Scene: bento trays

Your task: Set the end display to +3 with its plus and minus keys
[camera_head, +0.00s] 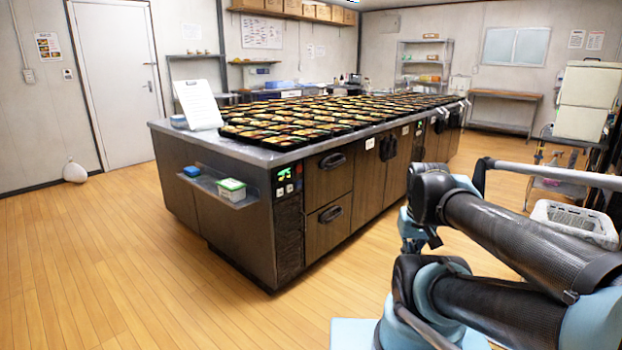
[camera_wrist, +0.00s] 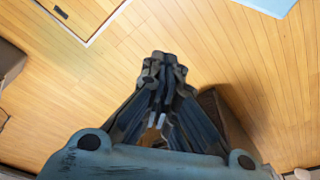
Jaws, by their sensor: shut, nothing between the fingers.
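The end display (camera_head: 284,174) glows green on a dark panel at the near end of the counter in the head view. Its digits are too small to read surely. Small light and dark keys (camera_head: 289,188) sit just below it, and I cannot tell which is plus or minus. My gripper (camera_wrist: 163,62) is shut and empty in the wrist view, with its fingers together over the wooden floor. The display and keys are not in the wrist view. In the head view my arm is to the right of the counter, well apart from the panel.
The long counter (camera_head: 228,146) carries many filled bento trays (camera_head: 290,130). A side shelf (camera_head: 205,181) left of the panel holds a green-and-white tub (camera_head: 231,190) and a blue item. A white basket (camera_head: 575,222) stands at right. Floor in front of the counter is clear.

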